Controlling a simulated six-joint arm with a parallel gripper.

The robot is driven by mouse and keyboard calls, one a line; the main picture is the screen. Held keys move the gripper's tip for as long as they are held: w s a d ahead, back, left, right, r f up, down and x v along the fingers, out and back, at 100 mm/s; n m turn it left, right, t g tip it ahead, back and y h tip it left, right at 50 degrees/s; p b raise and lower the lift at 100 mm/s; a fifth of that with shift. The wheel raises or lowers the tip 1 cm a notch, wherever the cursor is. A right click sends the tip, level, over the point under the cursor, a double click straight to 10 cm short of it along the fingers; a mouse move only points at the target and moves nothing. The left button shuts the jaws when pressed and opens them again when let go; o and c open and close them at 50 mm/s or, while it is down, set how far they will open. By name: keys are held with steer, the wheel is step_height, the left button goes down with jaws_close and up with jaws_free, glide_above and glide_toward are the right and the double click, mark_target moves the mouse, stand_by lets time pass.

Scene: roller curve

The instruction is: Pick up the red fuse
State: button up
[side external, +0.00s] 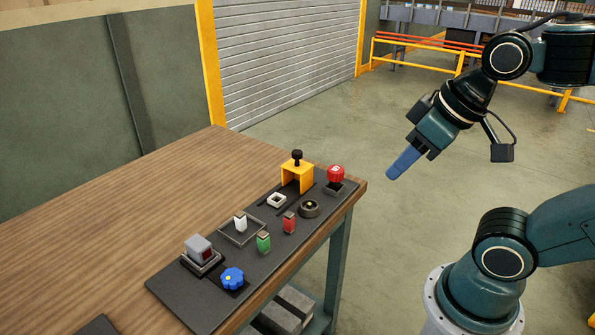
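The red fuse (289,223) appears to be the small upright red piece with a greyish top, standing on the dark mat (180,294) near the table's front edge. A similar green piece (263,242) stands to its left, and a white one (240,222) stands in a square frame. My gripper (392,175) has blue fingers and hangs in the air beyond the table's right end, above and to the right of the red fuse, well apart from it. The fingers look like one blue shape from this side, so their opening is hidden.
The wooden table (150,210) is mostly clear behind.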

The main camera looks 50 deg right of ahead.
steer(key=shift+o, duration=0.2)
steer(key=shift+o, duration=0.8)
steer(key=shift+w, duration=0.1)
steer(key=w+f+m+g+y, duration=0.2)
steer(key=w+m+g, duration=0.1)
steer(key=w+m, duration=0.75)
steer(key=w+d+f+m+g+y, duration=0.2)
steer(key=w+d+f+m, duration=0.1)
steer(key=w+f+m, duration=0.4)
steer(key=w+f, duration=0.2)
steer(key=w, duration=0.2)
steer(key=shift+w+f+g+y, duration=0.15)
steer(key=shift+w+g+y, duration=0.15)
steer(key=shift+w, duration=0.05)
steer(key=shift+m, duration=0.25)
